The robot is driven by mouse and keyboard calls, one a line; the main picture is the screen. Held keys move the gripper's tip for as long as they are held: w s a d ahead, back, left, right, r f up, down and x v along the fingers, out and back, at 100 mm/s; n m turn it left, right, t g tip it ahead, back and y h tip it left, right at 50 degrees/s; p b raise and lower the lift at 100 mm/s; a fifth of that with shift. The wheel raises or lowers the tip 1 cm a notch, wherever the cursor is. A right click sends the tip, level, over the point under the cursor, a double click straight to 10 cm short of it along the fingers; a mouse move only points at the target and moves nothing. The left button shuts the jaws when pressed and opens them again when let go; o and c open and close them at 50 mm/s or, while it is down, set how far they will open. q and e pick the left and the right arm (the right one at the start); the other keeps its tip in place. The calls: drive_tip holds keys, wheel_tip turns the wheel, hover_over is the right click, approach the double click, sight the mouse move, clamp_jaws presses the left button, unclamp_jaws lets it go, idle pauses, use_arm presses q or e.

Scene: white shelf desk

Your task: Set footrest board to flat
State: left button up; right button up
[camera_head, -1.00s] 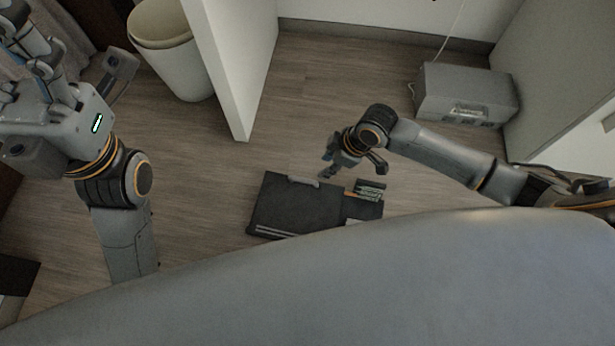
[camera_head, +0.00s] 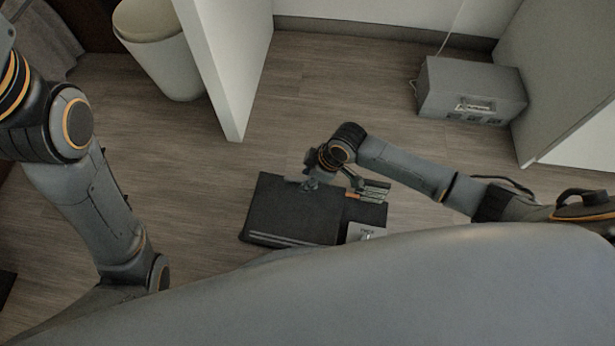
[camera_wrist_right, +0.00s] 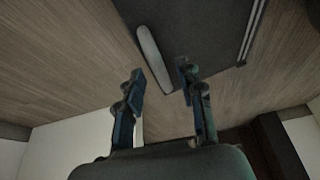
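The dark footrest board (camera_head: 290,213) is on the floor below the middle of the head view. In the right wrist view the board (camera_wrist_right: 205,30) fills the top, with a light grey tab (camera_wrist_right: 153,55) at its edge. My right gripper (camera_head: 308,184) is over the board's far edge in the head view. In the right wrist view its two blue fingers (camera_wrist_right: 160,80) are apart, with nothing between them, and the tab lies just beyond them. Contact with the board cannot be told. My left arm is at the left edge of the head view; its gripper is out of frame.
A grey box with a handle (camera_head: 470,92) stands on the floor at the back right. A white bin (camera_head: 160,48) stands at the upper left beside a white panel (camera_head: 228,65). The floor between panel and box is clear.

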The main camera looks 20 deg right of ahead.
clamp_jaws()
drive_tip(key=shift+f, duration=0.1)
drive_tip(key=f, duration=0.1)
drive_tip(key=w+f, duration=0.1)
drive_tip(key=f+g, duration=0.1)
drive_tip(key=shift+w+d+f, duration=0.1)
drive_tip(key=shift+w+d, duration=0.15)
drive_tip(key=shift+d, duration=0.1)
drive_tip(key=shift+w+d+f+b, duration=0.2)
drive_tip(key=shift+f+b, duration=0.05)
drive_tip(key=shift+b, duration=0.05)
unclamp_jaws()
drive_tip(key=shift+f, duration=0.1)
drive_tip(key=shift+a, duration=0.1)
